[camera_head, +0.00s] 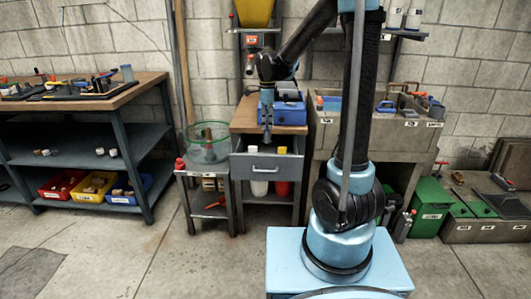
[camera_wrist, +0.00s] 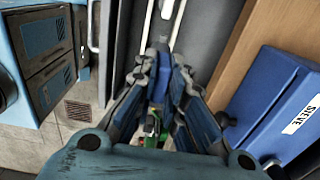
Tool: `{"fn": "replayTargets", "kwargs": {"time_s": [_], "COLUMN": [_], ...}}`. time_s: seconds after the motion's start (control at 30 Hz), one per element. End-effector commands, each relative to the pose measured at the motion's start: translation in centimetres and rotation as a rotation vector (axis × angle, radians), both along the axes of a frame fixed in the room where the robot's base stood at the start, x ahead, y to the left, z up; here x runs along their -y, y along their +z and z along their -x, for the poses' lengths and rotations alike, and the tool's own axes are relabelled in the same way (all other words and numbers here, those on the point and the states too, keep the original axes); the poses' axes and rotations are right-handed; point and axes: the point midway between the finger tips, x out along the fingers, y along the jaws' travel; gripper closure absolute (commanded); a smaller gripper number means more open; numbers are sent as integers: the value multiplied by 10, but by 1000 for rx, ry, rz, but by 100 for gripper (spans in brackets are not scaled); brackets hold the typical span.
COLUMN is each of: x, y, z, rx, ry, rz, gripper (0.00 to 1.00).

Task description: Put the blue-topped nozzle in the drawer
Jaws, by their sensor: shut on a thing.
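My gripper (camera_head: 267,135) points down over the grey drawer (camera_head: 243,167) below the wooden worktop. It is closed on a narrow blue piece (camera_wrist: 159,85), seen between the fingers in the wrist view. This looks like the blue-topped nozzle, but the fingers hide most of it, and it is too small to make out in the head view. The drawer appears pulled out, its front and handle facing the room. A white top (camera_head: 253,149) and a yellow top (camera_head: 282,150) show just above the drawer front; I cannot tell whether they are inside.
A blue box (camera_head: 290,112), labelled SIEVE in the wrist view (camera_wrist: 275,105), stands on the wooden worktop beside my gripper. A green-rimmed clear basket (camera_head: 207,150) is left of the drawer. A stone sink (camera_head: 345,140) stands on the right. The floor in front is clear.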

Motion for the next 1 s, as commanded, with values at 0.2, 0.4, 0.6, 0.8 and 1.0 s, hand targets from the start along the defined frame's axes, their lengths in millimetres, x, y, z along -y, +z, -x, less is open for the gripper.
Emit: {"fn": "replayTargets", "kwargs": {"time_s": [0.2,0.4,0.6,0.8,1.0], "x": [-1,-2,-2,-2,-1], "y": [-34,-51,-72,-91,-93], "z": [0,0,0,0,1], "rx": [0,0,0,0,0], "ry": [2,2,2,2,2], "rz": [0,0,0,0,0], "gripper": [100,100,100,100,100]}}
